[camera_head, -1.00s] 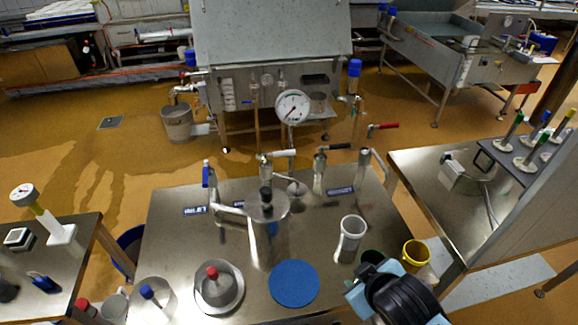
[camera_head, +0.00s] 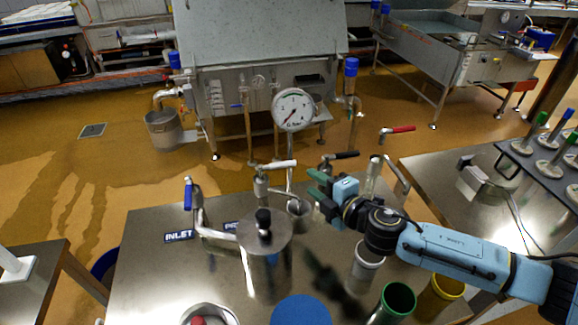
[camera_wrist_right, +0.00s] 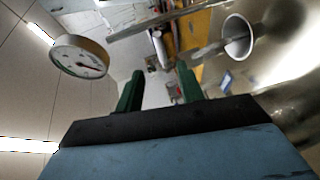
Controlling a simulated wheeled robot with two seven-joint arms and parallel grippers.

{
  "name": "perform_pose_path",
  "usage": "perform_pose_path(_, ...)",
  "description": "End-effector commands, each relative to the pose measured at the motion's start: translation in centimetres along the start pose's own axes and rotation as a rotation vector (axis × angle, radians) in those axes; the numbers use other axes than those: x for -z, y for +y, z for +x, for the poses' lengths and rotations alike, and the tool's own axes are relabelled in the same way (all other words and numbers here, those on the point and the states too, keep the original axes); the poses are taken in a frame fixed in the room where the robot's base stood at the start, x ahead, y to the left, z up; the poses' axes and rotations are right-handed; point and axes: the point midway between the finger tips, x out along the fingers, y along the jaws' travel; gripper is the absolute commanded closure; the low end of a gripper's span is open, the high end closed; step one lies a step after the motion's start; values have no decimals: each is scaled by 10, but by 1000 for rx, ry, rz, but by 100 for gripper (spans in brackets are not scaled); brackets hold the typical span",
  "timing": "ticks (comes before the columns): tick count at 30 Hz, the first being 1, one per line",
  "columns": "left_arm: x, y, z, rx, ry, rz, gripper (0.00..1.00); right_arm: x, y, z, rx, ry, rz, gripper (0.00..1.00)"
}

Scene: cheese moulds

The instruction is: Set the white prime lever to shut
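The white lever (camera_head: 277,166) lies nearly level on top of a metal valve pipe behind the lidded metal pot (camera_head: 265,236). A label near it is partly hidden by the pot and cannot be read in full. My right gripper (camera_head: 315,184) has green fingers and is just right of the white lever, apart from it in the picture. Its fingers stand apart with nothing between them, as the right wrist view (camera_wrist_right: 160,90) also shows. My left gripper is in neither view now.
A round dial gauge (camera_head: 292,110) stands close behind my right gripper. A black lever (camera_head: 341,155) and a red lever (camera_head: 397,130) are near my right arm. A blue lever (camera_head: 188,193) stands by the INLET label (camera_head: 179,236). A green-rimmed cup (camera_head: 397,300) is under my right arm.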

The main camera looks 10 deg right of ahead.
Motion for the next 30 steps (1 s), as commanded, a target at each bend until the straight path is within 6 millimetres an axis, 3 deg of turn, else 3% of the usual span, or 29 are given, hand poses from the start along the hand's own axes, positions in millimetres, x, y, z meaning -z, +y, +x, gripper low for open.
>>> perform_pose_path(6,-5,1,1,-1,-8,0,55,0,1,46,-3,-2,3,62)
perform_pose_path(15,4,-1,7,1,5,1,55,0,0,93,-1,-2,4,62)
perform_pose_path(21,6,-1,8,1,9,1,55,0,0,105,0,-2,4,62)
perform_pose_path(30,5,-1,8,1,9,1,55,0,0,106,0,-1,5,62)
